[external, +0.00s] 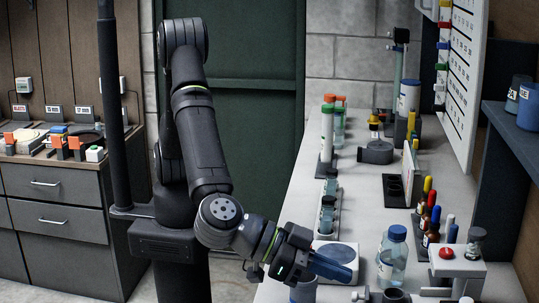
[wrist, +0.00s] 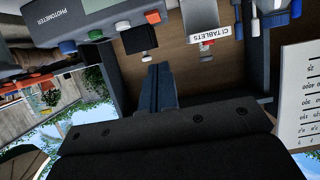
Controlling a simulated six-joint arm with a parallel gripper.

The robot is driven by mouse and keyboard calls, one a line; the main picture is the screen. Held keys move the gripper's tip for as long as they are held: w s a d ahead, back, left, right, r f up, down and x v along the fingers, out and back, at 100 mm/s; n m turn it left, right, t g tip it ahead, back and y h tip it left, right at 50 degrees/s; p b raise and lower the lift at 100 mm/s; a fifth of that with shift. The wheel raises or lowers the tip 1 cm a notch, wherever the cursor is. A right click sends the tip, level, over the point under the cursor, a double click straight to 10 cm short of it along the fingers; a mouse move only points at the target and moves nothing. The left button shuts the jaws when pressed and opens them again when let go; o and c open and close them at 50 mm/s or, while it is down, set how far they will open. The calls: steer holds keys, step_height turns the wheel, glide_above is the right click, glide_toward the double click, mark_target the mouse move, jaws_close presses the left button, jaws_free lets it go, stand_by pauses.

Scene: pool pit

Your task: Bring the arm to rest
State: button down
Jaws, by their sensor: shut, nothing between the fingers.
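My arm reaches from its base in the middle of the external view down and right to the near end of the white bench (external: 287,240). My gripper (external: 350,275) is low over that near end, in front of a round, pale-rimmed device (external: 343,249). Its two dark blue fingers lie together with nothing between them. In the wrist view the shut fingers (wrist: 158,70) point up the picture. They overlap a brown panel in that picture; I cannot tell whether anything touches them.
A water bottle (external: 392,257), a stand with a red knob (external: 447,256) and several colour-capped bottles (external: 428,215) crowd the bench right of my gripper. A vial rack (external: 327,222) stands behind it. The wrist view shows a photometer (wrist: 85,22) and a "CL TABLETS" label (wrist: 223,32).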

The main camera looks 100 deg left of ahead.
steer(key=w, duration=0.5)
steer(key=w+f, duration=0.1)
steer(key=w, duration=0.2)
steer(key=shift+w, duration=0.15)
steer(key=v, duration=0.7)
steer(key=shift+f, duration=0.1)
